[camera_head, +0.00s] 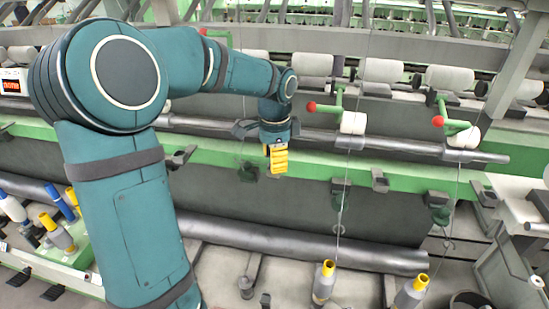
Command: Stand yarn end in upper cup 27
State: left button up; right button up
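My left arm reaches in from the left, and its gripper (278,160) hangs in front of the green rail near the middle of the view. Yellow parts show at its end. I cannot tell whether the fingers are open or shut, or whether they hold a yarn end. Thin yarn lines run up from a yellow-topped bobbin (324,283) and a second yellow-topped bobbin (411,293) at the bottom. These lines stand to the right of my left gripper. I cannot pick out upper cup 27 by any number. My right gripper does not show.
A green rail (345,174) and a grey bar (400,148) cross the frame. Red-knobbed green levers stand beside white rollers (353,123) on the right. A large grey tube (310,247) runs below. More bobbins (58,234) stand at lower left. A dark panel lies below the rail.

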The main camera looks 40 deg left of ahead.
pick_arm(q)
notch_tip(320, 180, up, 12)
dwell(0.6)
dwell(0.5)
